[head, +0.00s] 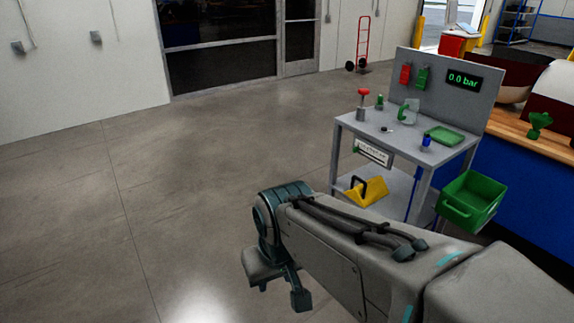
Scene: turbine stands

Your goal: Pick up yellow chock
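The yellow chock (367,192) sits on the lower shelf of a grey cart, toward its left front corner. It is a wedge-like block with a dark handle on top. My gripper (281,288) hangs at the end of my arm over the floor, in front and to the left of the cart in the picture. Its two fingers appear spread apart with nothing between them. The gripper is clear of the chock, and my arm passes just in front of the cart's lower part.
The grey cart (431,155) carries a red knob, small fittings and a green tray (445,135). A green bin (470,201) hangs at its right side. A blue workbench (540,190) stands to the right. The floor (150,200) on the left is clear.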

